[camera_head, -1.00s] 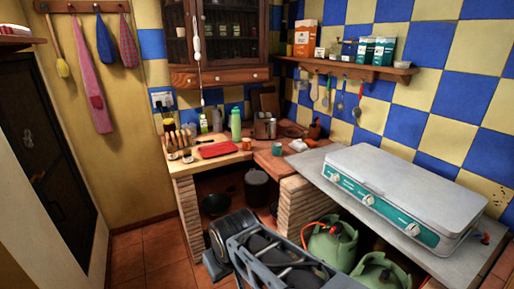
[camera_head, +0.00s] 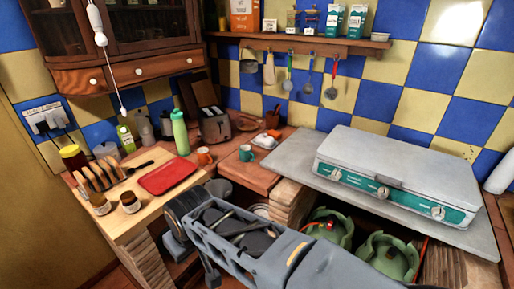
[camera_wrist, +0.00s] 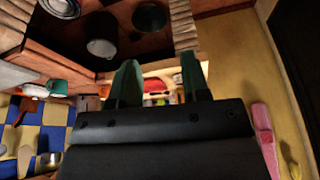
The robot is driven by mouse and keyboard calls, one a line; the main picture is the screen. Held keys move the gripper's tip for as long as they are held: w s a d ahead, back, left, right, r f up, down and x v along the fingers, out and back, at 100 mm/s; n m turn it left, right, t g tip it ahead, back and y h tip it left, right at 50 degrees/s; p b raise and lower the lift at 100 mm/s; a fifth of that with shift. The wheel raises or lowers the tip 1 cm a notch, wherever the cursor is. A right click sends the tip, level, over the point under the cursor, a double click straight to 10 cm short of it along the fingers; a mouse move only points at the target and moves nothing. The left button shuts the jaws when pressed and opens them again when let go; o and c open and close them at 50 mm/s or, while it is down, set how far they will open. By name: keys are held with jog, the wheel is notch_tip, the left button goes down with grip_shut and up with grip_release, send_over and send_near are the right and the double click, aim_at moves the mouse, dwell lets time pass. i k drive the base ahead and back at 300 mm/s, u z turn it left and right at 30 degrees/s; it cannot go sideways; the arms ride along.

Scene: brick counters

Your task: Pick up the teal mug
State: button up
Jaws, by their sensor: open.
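The teal mug (camera_head: 246,153) is small and stands upright on the brown counter near the corner, left of the grey slab with the stove. It also shows in the wrist view (camera_wrist: 57,87), turned sideways at the left, outside the space between my fingers. My gripper (camera_wrist: 162,82) shows in the wrist view with its two dark green fingers apart and nothing between them. In the head view my arm reaches across the front below the counter, apart from the mug. The gripper's fingertips are hard to make out there.
An orange mug (camera_head: 204,156) stands left of the teal mug. A green bottle (camera_head: 180,132), a toaster (camera_head: 216,126), a red tray (camera_head: 167,176) and a white dish (camera_head: 265,141) are nearby. The stove (camera_head: 396,170) fills the right. Green gas cylinders (camera_head: 388,258) stand below.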

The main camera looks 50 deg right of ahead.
aim_at(248, 155)
jog(key=z, duration=0.8)
jog(key=i, duration=1)
jog(key=z, duration=0.8)
